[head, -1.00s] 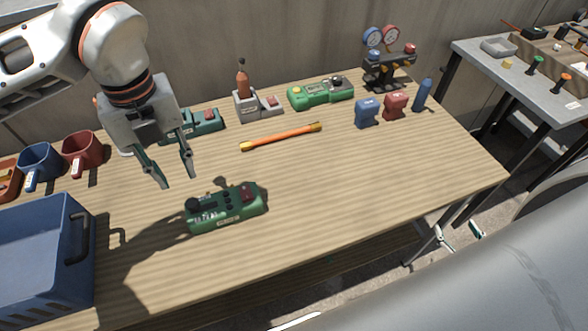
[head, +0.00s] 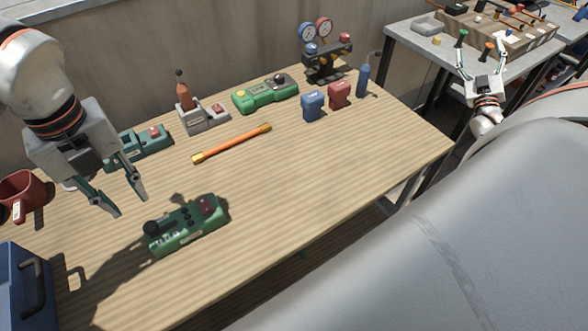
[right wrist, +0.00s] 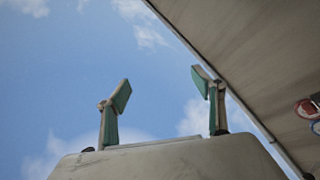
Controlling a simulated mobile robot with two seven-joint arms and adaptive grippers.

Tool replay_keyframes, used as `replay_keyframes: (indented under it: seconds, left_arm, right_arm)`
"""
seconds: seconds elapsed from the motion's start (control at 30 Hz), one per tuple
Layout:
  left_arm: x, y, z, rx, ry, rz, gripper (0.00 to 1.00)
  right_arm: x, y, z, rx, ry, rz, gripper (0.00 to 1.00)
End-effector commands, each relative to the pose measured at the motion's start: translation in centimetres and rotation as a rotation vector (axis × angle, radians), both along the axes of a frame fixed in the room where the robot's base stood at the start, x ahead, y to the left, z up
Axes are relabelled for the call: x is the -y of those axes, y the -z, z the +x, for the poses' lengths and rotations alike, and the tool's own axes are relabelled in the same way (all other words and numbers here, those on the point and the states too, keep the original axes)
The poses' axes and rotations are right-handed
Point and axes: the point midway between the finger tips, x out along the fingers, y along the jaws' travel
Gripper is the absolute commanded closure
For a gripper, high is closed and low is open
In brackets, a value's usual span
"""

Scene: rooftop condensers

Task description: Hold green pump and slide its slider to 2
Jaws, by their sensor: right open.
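A green pump (head: 187,225) lies on the wooden table near its front left, with a black knob at its left end, a red part at its right end and small black controls between. Its slider and scale are too small to read. My left gripper (head: 130,206) is open and empty, above the table to the upper left of the pump and apart from it. My right gripper (head: 481,50) is open and empty at the far right, by the grey side table. In the right wrist view its spread fingers (right wrist: 160,85) have only sky and a wall behind them.
Behind the pump are a teal device (head: 140,145), an orange bar (head: 232,143), another green device (head: 266,93) and a gauge stand (head: 325,58). The wooden table's right front is clear.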

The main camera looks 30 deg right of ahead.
Motion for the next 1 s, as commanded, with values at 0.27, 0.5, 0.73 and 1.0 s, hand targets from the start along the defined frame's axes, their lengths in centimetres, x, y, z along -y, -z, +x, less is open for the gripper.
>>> replay_keyframes:
  seconds: [0.27,0.5,0.73,1.0]
  left_arm:
    - [0.0,0.0,0.0,0.000,0.000,0.000,0.72]
    - [0.0,0.0,0.0,0.000,0.000,0.000,0.72]
    - [0.0,0.0,0.0,0.000,0.000,0.000,0.72]
    - [0.0,0.0,0.0,0.000,0.000,0.000,0.72]
  right_arm:
    - [-0.9,-11.0,10.1,0.002,0.003,-0.026,0.32]
    - [-8.5,-12.4,20.5,-0.061,-0.151,0.111,0.32]
    - [-18.1,-12.6,28.5,-0.159,-0.324,0.218,0.32]
    - [-31.1,-12.5,34.9,-0.324,-0.533,0.289,0.32]
